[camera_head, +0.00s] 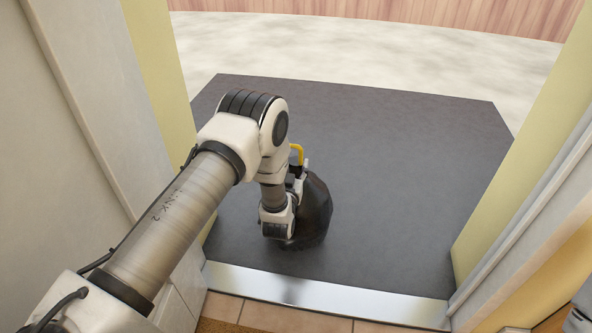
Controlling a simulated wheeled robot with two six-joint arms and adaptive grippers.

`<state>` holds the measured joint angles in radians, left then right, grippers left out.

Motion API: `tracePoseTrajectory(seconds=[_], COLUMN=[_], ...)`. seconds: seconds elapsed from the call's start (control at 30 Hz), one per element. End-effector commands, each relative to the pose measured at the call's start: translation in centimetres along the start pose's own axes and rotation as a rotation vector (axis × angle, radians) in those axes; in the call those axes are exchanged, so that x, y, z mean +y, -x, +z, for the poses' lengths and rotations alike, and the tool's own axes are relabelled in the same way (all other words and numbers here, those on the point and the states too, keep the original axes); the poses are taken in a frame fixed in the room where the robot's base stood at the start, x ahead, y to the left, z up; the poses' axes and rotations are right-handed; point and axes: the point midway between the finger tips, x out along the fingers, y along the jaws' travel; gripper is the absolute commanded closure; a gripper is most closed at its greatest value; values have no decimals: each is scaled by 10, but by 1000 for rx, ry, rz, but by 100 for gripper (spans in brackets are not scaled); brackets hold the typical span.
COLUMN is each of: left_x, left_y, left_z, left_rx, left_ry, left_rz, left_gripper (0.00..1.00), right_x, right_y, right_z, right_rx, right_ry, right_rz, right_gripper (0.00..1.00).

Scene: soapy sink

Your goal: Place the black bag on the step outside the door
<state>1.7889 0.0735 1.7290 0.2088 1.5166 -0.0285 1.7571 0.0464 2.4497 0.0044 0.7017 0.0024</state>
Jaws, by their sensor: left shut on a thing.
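The black bag (317,208) is a dark, rounded sack with a yellow strip at its top, partly hidden behind my left wrist. My left arm reaches from the lower left through the doorway. My left gripper (297,182) is shut on the top of the bag, its fingertips mostly hidden. The step (400,160) is a wide dark grey slab just outside the door. The bag is over the near part of the step, left of its middle. I cannot clearly tell whether its bottom bears on the slab. My right gripper is not in view.
A shiny metal threshold (340,302) crosses the doorway, with floor tiles (285,319) on the near side. Yellow-edged door frame sides stand left and right (530,160). Pale ground (380,50) and a wooden wall (400,12) lie beyond. The step's right and far parts are clear.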

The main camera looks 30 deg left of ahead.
Motion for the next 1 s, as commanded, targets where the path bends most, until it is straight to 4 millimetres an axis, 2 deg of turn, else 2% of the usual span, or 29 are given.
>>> tracePoseTrajectory(seconds=[0.03, 0.27, 0.7, 0.73, 0.77, 0.8, 1.0], left_x=[0, 0, 1, 0, 0, 0, 0], left_y=[0, 0, 0, 1, 1, 1, 1], left_z=[6, 27, 30, 32, 32, 32, 32], left_rx=[4, 5, 5, -2, -2, -2, -3], left_ry=[0, 0, 1, 0, 0, 0, -1], left_rz=[0, 0, 0, 0, 0, 0, 0], left_gripper=[100, 100, 100, 46, 35, 31, 31], right_x=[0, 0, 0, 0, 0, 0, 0], right_y=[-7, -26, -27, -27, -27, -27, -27], right_z=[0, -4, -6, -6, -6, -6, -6], right_rx=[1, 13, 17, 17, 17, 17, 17], right_ry=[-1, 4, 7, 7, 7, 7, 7], right_rz=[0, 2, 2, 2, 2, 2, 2], right_gripper=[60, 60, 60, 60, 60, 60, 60])
